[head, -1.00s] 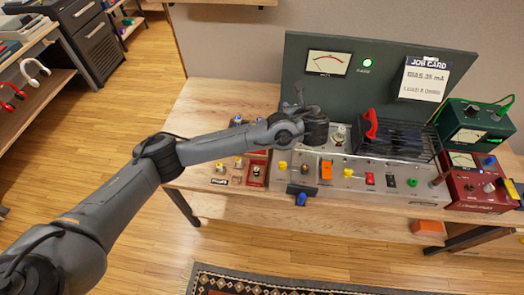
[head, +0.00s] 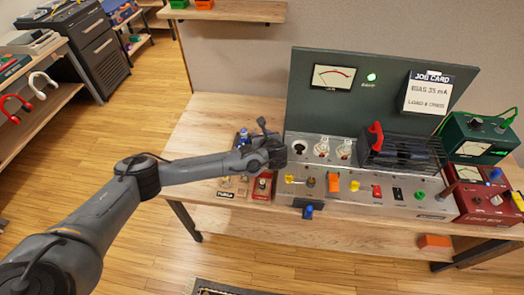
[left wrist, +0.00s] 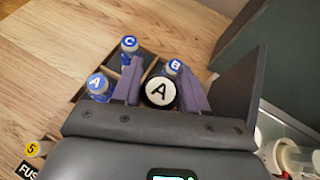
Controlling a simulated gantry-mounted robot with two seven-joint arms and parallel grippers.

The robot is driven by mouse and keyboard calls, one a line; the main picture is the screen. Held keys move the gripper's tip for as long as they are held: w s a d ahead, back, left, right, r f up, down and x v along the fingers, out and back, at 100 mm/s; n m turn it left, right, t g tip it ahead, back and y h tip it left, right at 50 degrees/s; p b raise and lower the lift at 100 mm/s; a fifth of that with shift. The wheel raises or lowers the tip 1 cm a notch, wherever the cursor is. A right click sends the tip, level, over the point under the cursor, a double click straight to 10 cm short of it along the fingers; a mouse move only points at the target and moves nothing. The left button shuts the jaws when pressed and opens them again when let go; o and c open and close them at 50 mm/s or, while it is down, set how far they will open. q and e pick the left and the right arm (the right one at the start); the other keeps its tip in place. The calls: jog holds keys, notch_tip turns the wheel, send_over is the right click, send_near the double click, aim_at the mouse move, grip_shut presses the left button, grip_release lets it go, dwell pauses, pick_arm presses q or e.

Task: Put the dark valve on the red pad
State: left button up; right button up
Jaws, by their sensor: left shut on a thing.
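My left gripper (head: 268,152) is over the bench, left of the chassis's row of sockets; its fingers are hidden in the head view. In the left wrist view, its two fingers (left wrist: 160,88) are shut on the dark valve (left wrist: 160,92), whose round white top is marked A. In the head view the arm hides the valve. A small red square (head: 262,188), apparently the red pad, lies just left of the chassis, below the gripper in the picture. A small metallic-topped object seems to be on it.
Blue-topped valves marked A (left wrist: 97,84), C (left wrist: 129,45) and B (left wrist: 172,67) stand in a divided tray below the gripper. The chassis (head: 345,205) carries glass valves, knobs and switches. A red-handled cage (head: 400,153) stands right. Bare bench lies left.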

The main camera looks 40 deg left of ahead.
pick_arm(q)
jog(key=shift+f+b, duration=0.3)
jog(key=shift+f, duration=1.45)
jog(key=shift+f+b, duration=0.45)
jog(key=shift+f, duration=1.45)
jog(key=o, duration=1.1)
jog(key=shift+f, duration=0.15)
jog(key=shift+c, duration=0.2)
jog(key=shift+s+d+r, duration=0.1)
jog(key=shift+d+r, duration=0.05)
jog(key=shift+r, duration=0.15)
jog(key=p+v, duration=0.2)
jog(key=v, duration=0.9)
jog(key=shift+s+d, duration=0.2)
